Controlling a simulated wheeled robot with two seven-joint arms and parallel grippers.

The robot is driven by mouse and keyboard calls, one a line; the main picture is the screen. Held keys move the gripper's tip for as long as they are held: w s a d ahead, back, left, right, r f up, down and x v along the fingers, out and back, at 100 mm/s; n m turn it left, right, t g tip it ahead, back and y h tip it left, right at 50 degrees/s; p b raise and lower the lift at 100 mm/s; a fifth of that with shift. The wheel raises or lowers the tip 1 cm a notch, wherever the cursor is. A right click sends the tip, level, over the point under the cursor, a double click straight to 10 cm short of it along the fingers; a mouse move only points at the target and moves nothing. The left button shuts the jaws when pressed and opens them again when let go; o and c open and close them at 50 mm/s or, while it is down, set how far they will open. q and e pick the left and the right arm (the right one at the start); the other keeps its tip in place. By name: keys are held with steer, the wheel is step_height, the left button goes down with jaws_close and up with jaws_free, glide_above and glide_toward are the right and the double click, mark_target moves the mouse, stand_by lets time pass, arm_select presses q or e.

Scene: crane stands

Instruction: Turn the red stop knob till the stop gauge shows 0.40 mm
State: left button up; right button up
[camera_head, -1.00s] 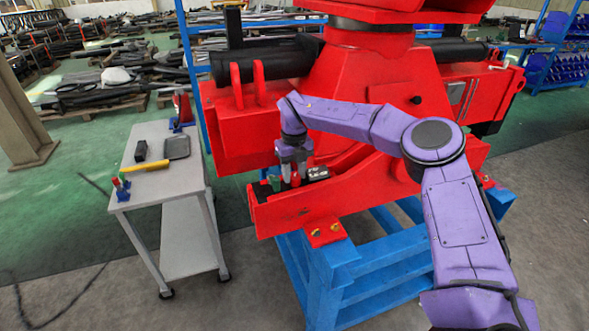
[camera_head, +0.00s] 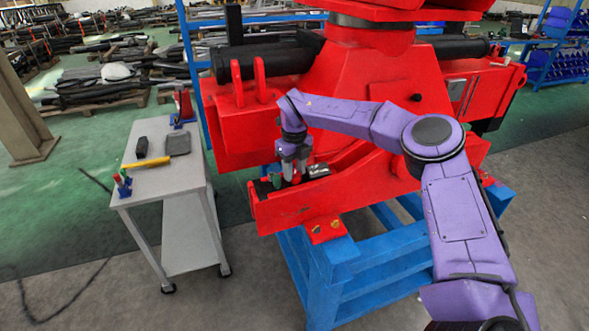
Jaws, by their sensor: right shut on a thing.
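My right gripper (camera_head: 293,175) points down at the end of my purple arm, over the low red ledge of the crane stand (camera_head: 300,208). It is shut on a small red knob (camera_head: 297,179), which is mostly hidden by the fingers. A small green part (camera_head: 275,180) is just left of the gripper. A small dark box with a light top (camera_head: 317,171), which may be the stop gauge, is just right of it. Its reading is too small to make out. My left gripper is not in view.
A grey trolley (camera_head: 190,178) stands at the left with a yellow-handled tool (camera_head: 146,163), a black block (camera_head: 142,147), a dark tray (camera_head: 178,144) and small red and blue items. The blue frame (camera_head: 365,265) carries the red stand. Floor between trolley and stand is clear.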

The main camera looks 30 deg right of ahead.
mark_target(294, 173)
steer(key=o, duration=1.1)
steer(key=shift+c, duration=0.2)
step_height(294, 173, up, 8)
steer(key=p, duration=0.5)
steer(key=shift+s, duration=0.1)
steer(key=shift+a+r, duration=0.1)
steer(key=shift+w, duration=0.2)
steer(key=shift+s, duration=0.1)
